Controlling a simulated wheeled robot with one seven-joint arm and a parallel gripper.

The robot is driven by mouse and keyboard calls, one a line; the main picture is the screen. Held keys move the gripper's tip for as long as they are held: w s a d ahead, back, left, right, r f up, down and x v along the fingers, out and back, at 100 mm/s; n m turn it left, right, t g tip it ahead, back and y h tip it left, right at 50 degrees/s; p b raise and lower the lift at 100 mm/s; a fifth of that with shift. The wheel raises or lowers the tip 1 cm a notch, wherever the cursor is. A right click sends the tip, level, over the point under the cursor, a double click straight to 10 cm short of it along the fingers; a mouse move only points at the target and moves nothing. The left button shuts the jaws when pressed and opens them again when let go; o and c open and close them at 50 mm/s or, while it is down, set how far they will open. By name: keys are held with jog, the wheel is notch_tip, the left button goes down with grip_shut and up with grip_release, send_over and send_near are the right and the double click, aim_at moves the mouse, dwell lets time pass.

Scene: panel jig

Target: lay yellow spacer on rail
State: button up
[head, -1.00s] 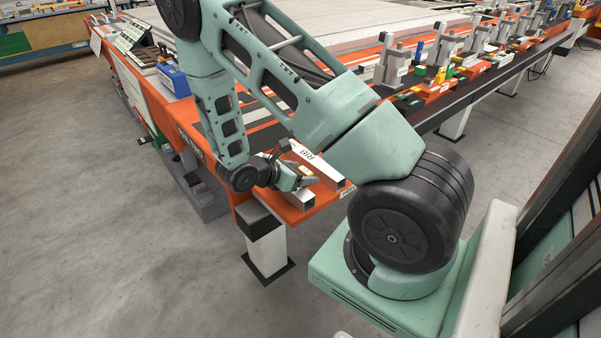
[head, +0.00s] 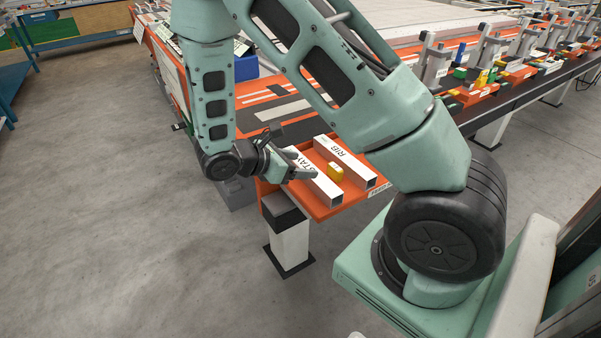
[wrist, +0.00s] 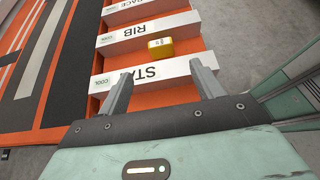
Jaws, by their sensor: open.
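The yellow spacer (head: 335,172) sits between the white bars marked STAY (head: 318,181) and RIB (head: 346,162), on the orange end of the bench. In the wrist view the spacer (wrist: 160,48) lies beyond the STAY bar (wrist: 150,75), close to the RIB bar (wrist: 150,35). Whether it touches either bar is not clear. My gripper (wrist: 161,84) is open and empty, its fingers apart over the STAY bar and short of the spacer. In the head view my gripper (head: 306,170) is at the left of the STAY bar.
A third white bar, partly cut off, shows in the wrist view (wrist: 140,10). Dark and pale strips (head: 285,110) lie on the bench behind. A row of grey fixtures with coloured blocks (head: 475,85) runs along the right edge. Open floor (head: 110,200) lies to the left.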

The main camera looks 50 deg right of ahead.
jog(key=s+a+r+m+y, duration=0.2)
jog(key=s+a+y, duration=0.1)
jog(key=a, duration=0.4)
jog(key=s+a+r+m+y, duration=0.2)
jog(key=s+a+r+y, duration=0.1)
jog(key=a, duration=0.5)
jog(key=shift+s+a+r+t, duration=0.15)
jog(key=shift+s+r+t, duration=0.2)
jog(key=shift+s, duration=0.25)
jog(key=shift+o, duration=0.5)
jog(key=s+a+r+m+t+y, duration=0.2)
jog(key=s+a+r+y, duration=0.4)
jog(key=s+a, duration=0.3)
jog(key=a+m, duration=0.1)
jog(key=a, duration=0.3)
jog(key=shift+s+r+m, duration=0.15)
jog(key=shift+s+m, duration=0.2)
jog(key=shift+m, duration=0.05)
